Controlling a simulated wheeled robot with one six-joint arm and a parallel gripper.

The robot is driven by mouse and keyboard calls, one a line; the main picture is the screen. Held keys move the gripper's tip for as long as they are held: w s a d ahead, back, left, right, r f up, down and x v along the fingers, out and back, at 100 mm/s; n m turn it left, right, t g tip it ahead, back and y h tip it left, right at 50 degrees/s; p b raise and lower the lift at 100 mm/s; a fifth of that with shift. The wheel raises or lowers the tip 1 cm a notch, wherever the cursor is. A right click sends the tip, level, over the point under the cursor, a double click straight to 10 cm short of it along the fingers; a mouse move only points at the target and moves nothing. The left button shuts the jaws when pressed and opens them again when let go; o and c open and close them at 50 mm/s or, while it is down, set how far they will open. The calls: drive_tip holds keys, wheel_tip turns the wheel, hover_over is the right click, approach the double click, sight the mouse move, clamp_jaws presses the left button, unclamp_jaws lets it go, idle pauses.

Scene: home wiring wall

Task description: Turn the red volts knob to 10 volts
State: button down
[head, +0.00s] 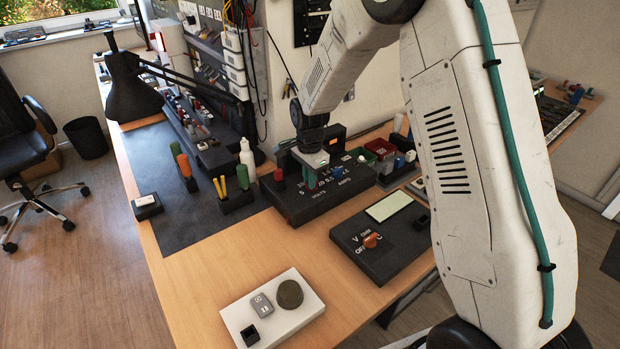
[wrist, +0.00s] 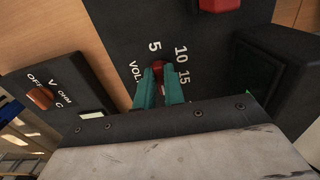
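The red volts knob (wrist: 157,66) shows between my teal fingertips in the wrist view, beside the printed 5, with 10 and 15 to its right. It sits on the black power supply box (head: 283,207). My gripper (wrist: 158,72) points down at the knob, with one finger on each side. The gap at the tips is about as wide as the knob, and the fingers look closed on it. The fingers hide part of the dial and the knob's pointer mark. In the head view my gripper (head: 311,178) is over the VOLTS label and hides the knob.
A black meter with an orange knob (head: 371,241) stands at the right. A white panel (head: 310,292) with a round dial lies at the front. A black pen holder (head: 236,202) and a white bottle (head: 247,160) stand left of the box. Bare wood lies in front.

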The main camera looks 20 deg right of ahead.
drive_tip(key=shift+n, duration=0.4)
drive_tip(key=n, duration=0.4)
drive_tip(key=shift+s+d+n, duration=0.1)
drive_tip(key=shift+s+n, duration=0.05)
drive_tip(key=shift+n, duration=0.25)
drive_tip(key=n, duration=0.6)
drive_tip(key=shift+d+r+n, duration=0.1)
drive_tip(key=shift+d+n, duration=0.1)
drive_tip(key=shift+n, duration=0.1)
drive_tip(key=n, duration=0.6)
drive_tip(key=shift+d, duration=0.2)
drive_tip(key=n, duration=0.5)
drive_tip(key=shift+d+n, duration=0.15)
drive_tip(key=shift+n, duration=0.15)
drive_tip(key=c, duration=1.5)
unclamp_jaws()
